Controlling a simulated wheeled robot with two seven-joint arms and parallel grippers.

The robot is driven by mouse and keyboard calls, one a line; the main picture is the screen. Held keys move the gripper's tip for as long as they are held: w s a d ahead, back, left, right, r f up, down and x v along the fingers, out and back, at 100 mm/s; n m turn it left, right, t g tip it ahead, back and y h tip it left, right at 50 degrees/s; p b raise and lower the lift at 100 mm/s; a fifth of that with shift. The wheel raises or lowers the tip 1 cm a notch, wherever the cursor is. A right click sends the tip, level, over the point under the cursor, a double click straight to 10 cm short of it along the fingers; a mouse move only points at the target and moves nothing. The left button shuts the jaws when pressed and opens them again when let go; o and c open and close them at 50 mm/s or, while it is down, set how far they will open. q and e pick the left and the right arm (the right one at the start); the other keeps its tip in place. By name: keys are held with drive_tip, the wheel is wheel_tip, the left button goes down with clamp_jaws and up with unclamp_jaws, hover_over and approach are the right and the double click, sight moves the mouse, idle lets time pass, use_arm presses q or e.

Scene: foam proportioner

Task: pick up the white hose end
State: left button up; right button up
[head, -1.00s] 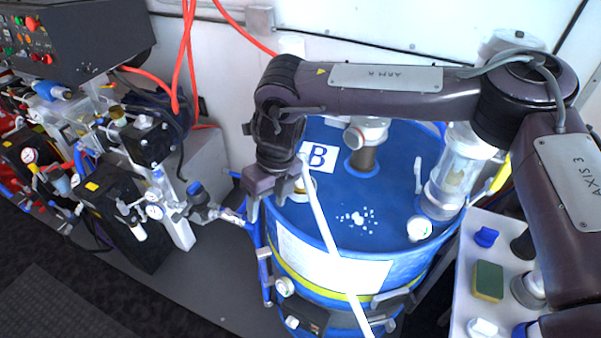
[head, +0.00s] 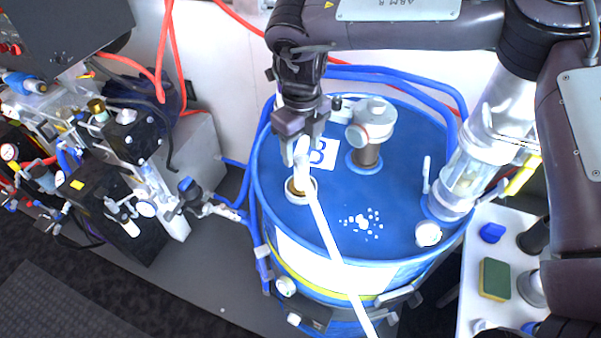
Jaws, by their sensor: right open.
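The white hose (head: 327,235) runs as a pale tube from the bottom edge up across the front of the blue drum (head: 400,225). Its upper end stands above the drum lid, near a round brass-coloured opening with a white rim (head: 300,190). My right gripper (head: 303,154) points down over this end. Its fingers are apart, and the hose end appears to lie between them. I cannot tell whether either finger touches it. My left gripper is not in view.
A white capped fitting (head: 371,125) and a clear cylinder (head: 465,178) rise from the lid. A white shelf (head: 483,278) with a green-yellow sponge (head: 494,279) is at right. Pumps and valves crowd the left. Blue hoses (head: 395,75) curve behind the drum.

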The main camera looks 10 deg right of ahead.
sight(302, 160)
drive_tip(key=shift+s+f+p, duration=0.65)
drive_tip(key=shift+f+p, duration=0.15)
drive_tip(key=shift+f, duration=0.2)
drive_tip(key=shift+w+a+f, duration=0.1)
drive_tip(key=shift+f, duration=0.7)
drive_tip(key=shift+w+f+p, duration=0.15)
drive_tip(key=shift+f+p, duration=0.15)
drive_tip(key=shift+f, duration=0.5)
drive_tip(key=shift+c, duration=1.9)
drive_tip(key=c, duration=0.7)
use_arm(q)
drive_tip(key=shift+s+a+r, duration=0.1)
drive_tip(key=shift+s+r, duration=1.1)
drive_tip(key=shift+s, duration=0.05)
use_arm(e)
drive_tip(key=shift+c, duration=0.8)
drive_tip(key=shift+r, duration=0.1)
